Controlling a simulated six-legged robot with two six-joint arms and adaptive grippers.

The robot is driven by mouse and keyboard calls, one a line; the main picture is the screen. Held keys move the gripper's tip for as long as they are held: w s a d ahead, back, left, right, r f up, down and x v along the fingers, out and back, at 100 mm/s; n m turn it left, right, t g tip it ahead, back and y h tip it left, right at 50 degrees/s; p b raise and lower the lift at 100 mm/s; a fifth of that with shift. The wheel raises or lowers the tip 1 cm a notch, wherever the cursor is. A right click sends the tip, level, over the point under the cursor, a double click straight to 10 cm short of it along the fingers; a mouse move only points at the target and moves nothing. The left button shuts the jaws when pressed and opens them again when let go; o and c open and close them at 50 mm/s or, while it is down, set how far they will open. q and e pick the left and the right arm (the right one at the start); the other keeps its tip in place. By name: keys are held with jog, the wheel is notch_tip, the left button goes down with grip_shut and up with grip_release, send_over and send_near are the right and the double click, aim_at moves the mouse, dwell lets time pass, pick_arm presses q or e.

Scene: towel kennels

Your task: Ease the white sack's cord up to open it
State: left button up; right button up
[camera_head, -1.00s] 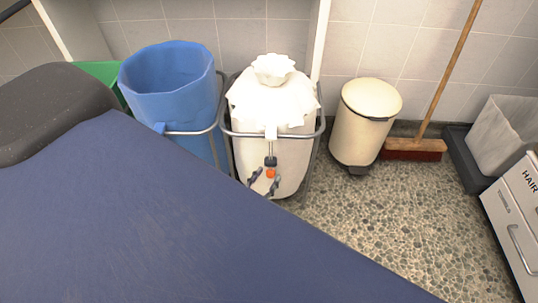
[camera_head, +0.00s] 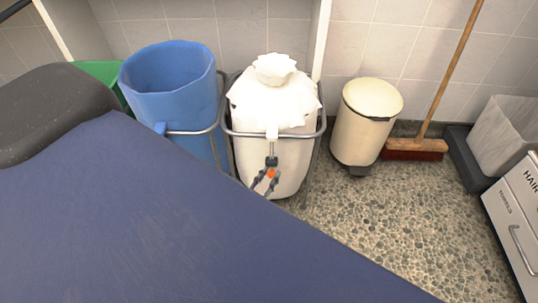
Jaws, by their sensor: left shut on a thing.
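The white sack (camera_head: 290,101) sits in a metal-framed holder in the middle, its top gathered into a frilled, puckered neck (camera_head: 274,68). A short grey cord (camera_head: 272,147) hangs at its front, with a dark toggle (camera_head: 271,161) and an orange bead (camera_head: 271,174) below. My left gripper (camera_head: 269,178) reaches up from the lower left, its dark fingers shut on the orange bead. The rest of this hand is hidden behind a large blue shape close to the camera. My right gripper is not in view.
An open blue sack (camera_head: 172,95) stands in its frame left of the white one. A cream pedal bin (camera_head: 366,128), a broom (camera_head: 413,149) and a grey-lined bin (camera_head: 500,132) stand to the right. The pebbled floor (camera_head: 390,220) between is clear.

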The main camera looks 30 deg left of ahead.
aim_at(269, 162)
pick_arm(q)
grip_shut()
notch_tip(269, 162, up, 9)
jog(key=p, duration=0.8)
jog(key=shift+r, duration=0.2)
jog(key=shift+w, duration=0.1)
jog(key=o, duration=0.6)
grip_release()
jog(key=o, duration=0.5)
jog(key=shift+r, duration=0.1)
jog(key=shift+c, duration=0.2)
jog(key=s, duration=1.2)
jog(key=shift+d, duration=0.45)
